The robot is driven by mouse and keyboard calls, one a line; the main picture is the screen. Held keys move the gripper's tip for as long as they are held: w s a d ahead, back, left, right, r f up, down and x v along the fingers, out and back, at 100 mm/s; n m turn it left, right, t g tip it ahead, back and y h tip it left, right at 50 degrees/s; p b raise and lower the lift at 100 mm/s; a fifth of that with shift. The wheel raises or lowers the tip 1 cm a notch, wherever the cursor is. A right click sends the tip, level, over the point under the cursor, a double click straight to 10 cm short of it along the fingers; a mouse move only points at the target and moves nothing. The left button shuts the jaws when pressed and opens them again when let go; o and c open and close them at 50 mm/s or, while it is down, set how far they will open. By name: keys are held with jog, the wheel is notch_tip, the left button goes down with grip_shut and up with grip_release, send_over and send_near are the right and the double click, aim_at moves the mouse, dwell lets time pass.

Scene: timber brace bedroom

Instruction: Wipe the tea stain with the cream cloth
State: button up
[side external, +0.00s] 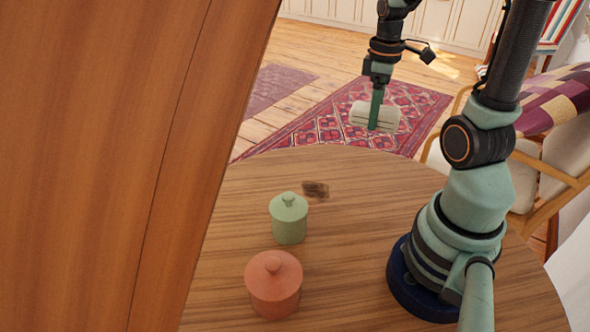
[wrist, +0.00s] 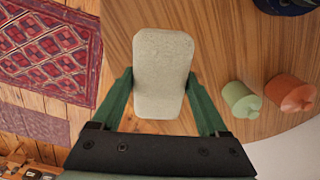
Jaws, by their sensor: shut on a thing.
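The cream cloth (side external: 360,114) is a thick, rounded pad held in my gripper (side external: 375,112), above the far edge of the round table in the side view. In the wrist view the cloth (wrist: 162,75) sits between the two green fingers of my gripper (wrist: 163,88), which are shut on it. The tea stain (side external: 315,190) is a small dark brown patch on the table, just behind the green jar. The cloth is raised and apart from the stain. I cannot make out the stain in the wrist view.
A green lidded jar (side external: 289,219) stands close to the stain, and an orange lidded jar (side external: 273,284) stands nearer the front. The wooden table (side external: 350,240) is bare between the jars and my base. A large wooden panel (side external: 110,150) blocks the left of the side view.

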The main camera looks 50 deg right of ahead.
aim_at(322, 183)
jog(key=w+a+f+n, duration=0.6)
jog(key=w+a+f, duration=0.2)
jog(key=shift+s+f, duration=0.15)
jog(key=shift+f, duration=1.75)
jog(key=shift+s+f, duration=0.1)
jog(key=shift+f, duration=1.8)
jog(key=shift+a+f, duration=0.2)
jog(key=shift+a, duration=0.1)
jog(key=shift+c, duration=0.6)
jog(key=shift+a+f, duration=0.1)
jog(key=shift+a, duration=3.35)
jog(key=shift+d, duration=3.65)
jog(key=shift+w+d+r, duration=0.1)
jog(key=shift+d+r, duration=0.05)
jog(key=shift+r, duration=1)
notch_tip(322, 183, up, 6)
jog(key=shift+f, duration=0.1)
jog(key=shift+f, duration=0.1)
